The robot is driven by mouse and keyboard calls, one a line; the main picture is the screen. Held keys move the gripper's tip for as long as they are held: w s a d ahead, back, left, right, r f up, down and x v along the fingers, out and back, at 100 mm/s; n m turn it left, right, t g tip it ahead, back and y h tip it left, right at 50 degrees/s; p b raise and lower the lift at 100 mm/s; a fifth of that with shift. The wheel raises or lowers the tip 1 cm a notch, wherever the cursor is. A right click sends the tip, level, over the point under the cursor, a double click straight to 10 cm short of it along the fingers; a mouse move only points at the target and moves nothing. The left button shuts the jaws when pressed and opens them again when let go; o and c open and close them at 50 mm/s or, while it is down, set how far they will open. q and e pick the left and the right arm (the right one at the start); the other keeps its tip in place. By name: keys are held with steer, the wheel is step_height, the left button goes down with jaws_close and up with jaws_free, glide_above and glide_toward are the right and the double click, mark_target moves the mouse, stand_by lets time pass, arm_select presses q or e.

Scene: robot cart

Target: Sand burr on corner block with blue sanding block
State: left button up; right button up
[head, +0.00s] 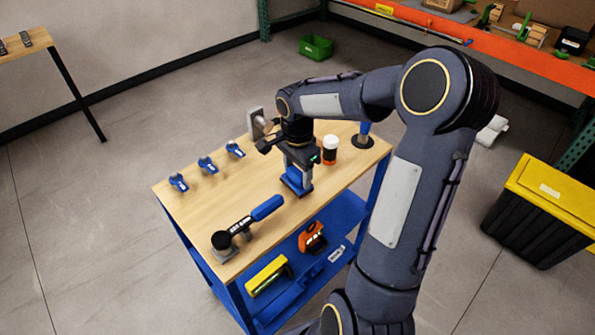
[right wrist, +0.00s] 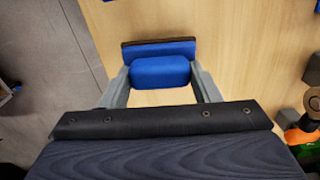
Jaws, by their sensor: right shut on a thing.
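The blue sanding block (head: 295,184) is low over or on the wooden cart top, beneath my right gripper (head: 299,168). In the right wrist view, the sanding block (right wrist: 160,70) has a blue grip and a wider blue base with a dark edge. My right gripper (right wrist: 160,78) is shut on its grip, one finger at each side. I cannot tell whether its base touches the top. I cannot make out a burr. My left gripper is not in view.
The cart top (head: 215,200) also holds several blue clamps (head: 207,164), a blue-handled tool (head: 245,224) at the front, and a white-capped orange bottle (head: 330,149). The left middle of the top is clear.

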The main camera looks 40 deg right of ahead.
mark_target(298, 171)
steer(key=shift+r+p, duration=1.4)
steer(key=shift+r, duration=0.85)
